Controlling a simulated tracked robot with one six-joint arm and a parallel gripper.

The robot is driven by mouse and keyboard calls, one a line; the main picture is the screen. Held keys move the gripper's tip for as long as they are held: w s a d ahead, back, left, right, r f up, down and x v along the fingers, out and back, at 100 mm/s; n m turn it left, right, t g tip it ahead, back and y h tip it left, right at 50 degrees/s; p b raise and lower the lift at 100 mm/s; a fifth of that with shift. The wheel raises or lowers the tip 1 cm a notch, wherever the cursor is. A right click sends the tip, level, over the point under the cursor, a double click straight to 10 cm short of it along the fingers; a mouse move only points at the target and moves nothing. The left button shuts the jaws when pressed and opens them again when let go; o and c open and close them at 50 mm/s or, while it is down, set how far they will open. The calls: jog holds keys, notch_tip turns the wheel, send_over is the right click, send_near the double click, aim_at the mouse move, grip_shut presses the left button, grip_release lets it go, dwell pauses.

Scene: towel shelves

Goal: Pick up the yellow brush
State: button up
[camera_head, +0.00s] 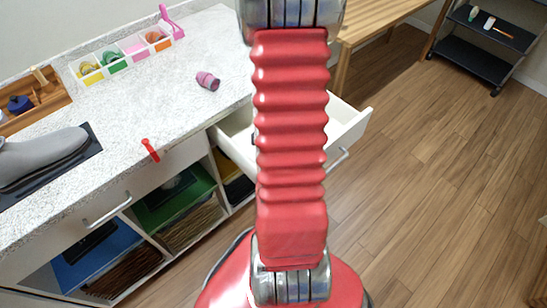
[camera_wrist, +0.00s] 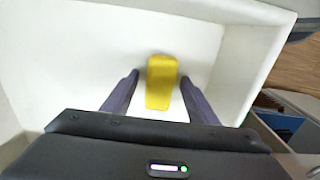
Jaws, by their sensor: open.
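The yellow brush (camera_wrist: 162,82) shows in the wrist view as a yellow block lying in a white open drawer (camera_wrist: 60,60). My gripper (camera_wrist: 160,80) is open, with one dark finger on each side of the brush. Small gaps show between the fingers and the brush; whether the fingertips are down at its level is hard to tell. In the head view the drawer (camera_head: 350,125) is pulled out from the counter, and my red arm hides much of it. The brush and my gripper are not visible in the head view.
The counter (camera_head: 130,110) holds a divided white bin (camera_head: 88,78), a purple item (camera_head: 207,80), a red item (camera_head: 150,150) and a grey shoe (camera_head: 45,155). Drawer walls surround the gripper closely. A wooden table (camera_head: 375,20) and dark shelf cart (camera_head: 470,60) stand beyond open floor.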

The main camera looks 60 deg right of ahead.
dwell(0.4)
jog(key=c, duration=1.2)
